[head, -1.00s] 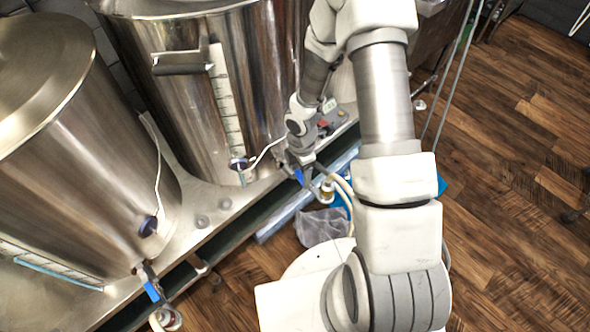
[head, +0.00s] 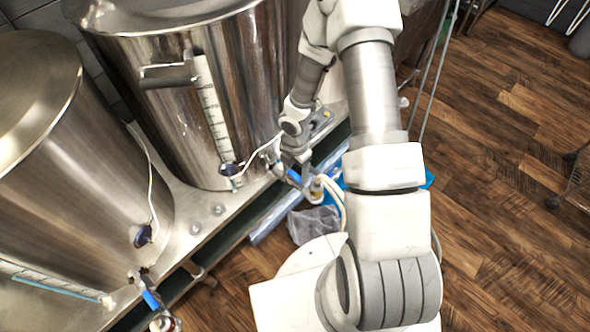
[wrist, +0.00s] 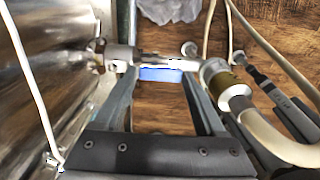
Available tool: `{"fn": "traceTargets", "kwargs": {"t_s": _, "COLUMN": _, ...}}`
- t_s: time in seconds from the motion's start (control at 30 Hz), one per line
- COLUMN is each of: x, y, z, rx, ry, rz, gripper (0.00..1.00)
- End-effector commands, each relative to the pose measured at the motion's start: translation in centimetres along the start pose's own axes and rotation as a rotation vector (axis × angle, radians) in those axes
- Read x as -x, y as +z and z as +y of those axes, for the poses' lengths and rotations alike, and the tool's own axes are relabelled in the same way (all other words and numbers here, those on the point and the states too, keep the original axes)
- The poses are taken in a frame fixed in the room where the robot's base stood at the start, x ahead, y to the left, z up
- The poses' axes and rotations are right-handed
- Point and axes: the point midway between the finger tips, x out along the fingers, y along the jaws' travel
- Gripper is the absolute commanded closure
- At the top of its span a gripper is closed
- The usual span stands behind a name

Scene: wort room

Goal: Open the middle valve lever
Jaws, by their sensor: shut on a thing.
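The middle valve's blue lever (head: 293,175) sits low at the front of the middle steel kettle (head: 215,100). In the wrist view the blue lever (wrist: 160,75) lies crosswise between my fingertips, just beside the metal valve body (wrist: 122,56). My gripper (wrist: 160,80) is shut on the lever, with one finger at each end of its visible part. In the head view my gripper (head: 297,158) reaches down to the valve from above and partly hides it. A brass fitting (wrist: 222,82) with a pale hose stands right of the lever.
Another kettle (head: 70,200) stands at left with its own blue-levered valve (head: 150,299). Pale hoses (wrist: 265,50) run close to my right finger. A grey bag (head: 313,224) lies on the floor below. The wooden floor (head: 500,200) at right is mostly clear.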

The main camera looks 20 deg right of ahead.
Motion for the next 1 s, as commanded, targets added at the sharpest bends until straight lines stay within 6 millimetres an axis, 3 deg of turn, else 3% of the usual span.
{"fn": "traceTargets", "kwargs": {"t_s": 0.1, "x": 0.0, "y": 0.1, "z": 0.0, "rx": 0.009, "ry": 0.000, "rz": -0.003, "gripper": 1.00}}
{"fn": "traceTargets", "kwargs": {"t_s": 0.13, "x": 0.0, "y": 0.1, "z": 0.0, "rx": 0.009, "ry": 0.000, "rz": -0.003, "gripper": 0.22}}
{"fn": "traceTargets", "kwargs": {"t_s": 0.27, "x": 0.0, "y": 0.1, "z": 0.0, "rx": 0.007, "ry": 0.000, "rz": -0.003, "gripper": 0.00}}
{"fn": "traceTargets", "kwargs": {"t_s": 0.5, "x": 0.1, "y": 0.1, "z": 0.0, "rx": 0.004, "ry": 0.000, "rz": -0.002, "gripper": 0.00}}
{"fn": "traceTargets", "kwargs": {"t_s": 0.63, "x": 1.2, "y": 0.1, "z": 0.0, "rx": 0.001, "ry": 0.001, "rz": -0.003, "gripper": 0.00}}
{"fn": "traceTargets", "kwargs": {"t_s": 0.77, "x": 3.6, "y": 0.2, "z": 0.0, "rx": -0.001, "ry": 0.002, "rz": -0.003, "gripper": 0.00}}
{"fn": "traceTargets", "kwargs": {"t_s": 1.0, "x": 9.7, "y": 0.2, "z": 0.0, "rx": 0.000, "ry": 0.003, "rz": -0.004, "gripper": 0.00}}
